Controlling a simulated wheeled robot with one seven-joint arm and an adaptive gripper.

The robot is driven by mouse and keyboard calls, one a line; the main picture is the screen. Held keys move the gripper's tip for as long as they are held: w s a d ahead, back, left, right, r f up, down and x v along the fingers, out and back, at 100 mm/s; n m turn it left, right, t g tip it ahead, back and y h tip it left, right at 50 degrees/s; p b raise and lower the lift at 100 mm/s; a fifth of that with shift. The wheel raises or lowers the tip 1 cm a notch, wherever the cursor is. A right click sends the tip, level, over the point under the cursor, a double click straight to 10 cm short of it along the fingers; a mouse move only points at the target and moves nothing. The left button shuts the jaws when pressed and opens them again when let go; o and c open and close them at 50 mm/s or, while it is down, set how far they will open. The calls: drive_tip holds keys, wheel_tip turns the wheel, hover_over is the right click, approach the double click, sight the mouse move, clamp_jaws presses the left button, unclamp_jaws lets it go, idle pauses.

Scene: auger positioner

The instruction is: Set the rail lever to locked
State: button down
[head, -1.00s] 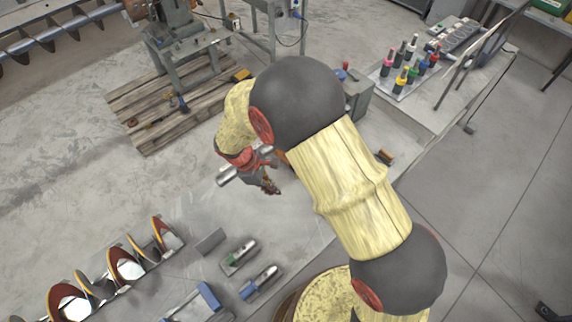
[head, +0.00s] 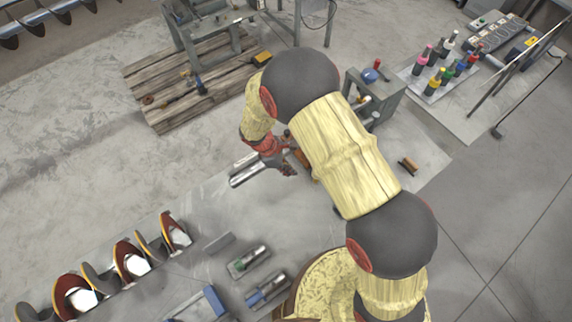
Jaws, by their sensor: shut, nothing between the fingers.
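My gripper (head: 287,170) is small in the head view, low over the grey bench top (head: 205,215). It is shut and holds nothing. A silver metal rail-like piece (head: 245,172) lies just left of it. An orange-brown part (head: 301,155) shows just right of it, partly hidden by my arm. I cannot tell whether the gripper touches either one. I cannot clearly make out the rail lever or its setting; my arm covers part of this area.
A grey machine block (head: 378,98) with a red knob and blue part stands behind my arm. A brown-handled item (head: 408,166) lies on the right. Augers (head: 130,260) line the bench's left edge. Coloured bottles (head: 436,80) stand on a far table.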

drive_tip(key=x, duration=0.3)
drive_tip(key=shift+s+d+f, duration=0.1)
drive_tip(key=shift+f, duration=0.15)
drive_tip(key=shift+d+r, duration=0.1)
drive_tip(key=shift+d, duration=1.9)
